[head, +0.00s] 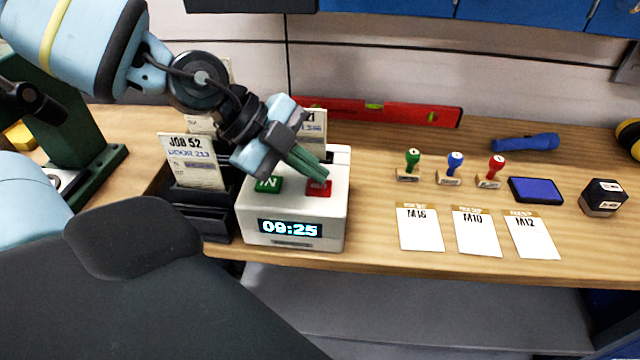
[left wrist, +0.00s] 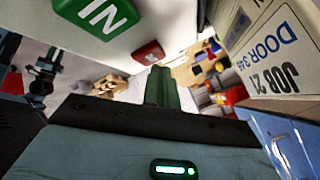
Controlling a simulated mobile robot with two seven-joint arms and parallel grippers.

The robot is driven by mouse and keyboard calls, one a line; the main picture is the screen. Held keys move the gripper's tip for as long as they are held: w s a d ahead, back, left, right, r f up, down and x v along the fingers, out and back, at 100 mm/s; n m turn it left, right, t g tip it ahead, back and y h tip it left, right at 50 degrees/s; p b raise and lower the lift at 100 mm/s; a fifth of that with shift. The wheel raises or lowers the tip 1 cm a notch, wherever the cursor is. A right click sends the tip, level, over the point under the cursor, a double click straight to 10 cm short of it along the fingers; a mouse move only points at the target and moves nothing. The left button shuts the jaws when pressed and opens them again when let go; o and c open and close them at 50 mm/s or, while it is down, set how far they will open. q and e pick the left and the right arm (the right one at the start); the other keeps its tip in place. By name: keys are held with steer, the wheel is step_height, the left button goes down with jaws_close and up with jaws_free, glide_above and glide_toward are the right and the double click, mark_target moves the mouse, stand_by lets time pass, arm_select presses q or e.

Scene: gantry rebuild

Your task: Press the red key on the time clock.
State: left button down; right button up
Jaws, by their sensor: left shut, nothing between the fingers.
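The time clock (head: 330,215) is a white box near the bench's front edge, with a display reading 09:25. Its green IN key (head: 268,184) is on the left of the top and its red key (head: 318,189) is on the right. My left gripper (head: 318,172) is shut and empty, with its green fingers pointing down at the red key and hiding part of it. In the left wrist view the red key (left wrist: 148,53) appears just beyond the fingertips (left wrist: 160,72), with the green key (left wrist: 108,14) to its left. I cannot tell whether the fingertips touch the red key.
A dark card rack (head: 205,218) with a JOB 52 card (head: 192,163) stands left of the clock. Several stamps, including a green one (head: 411,167), three white cards (head: 420,230) and a blue ink pad (head: 536,190) lie to the right. A red level (head: 400,112) lies behind.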

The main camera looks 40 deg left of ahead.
arm_select(q)
steer(key=shift+f, duration=0.35)
arm_select(e)
steer(key=shift+w+f, duration=0.15)
steer(key=shift+w, duration=0.1)
arm_select(q)
steer(key=shift+f, duration=0.15)
arm_select(e)
steer(key=shift+s+f, duration=0.15)
steer(key=shift+s, duration=0.4)
stand_by(0.4)
arm_select(q)
steer(key=shift+r, duration=0.85)
arm_select(e)
steer(key=shift+w+r, duration=0.4)
steer(key=shift+w, duration=0.1)
steer(key=shift+w, duration=0.25)
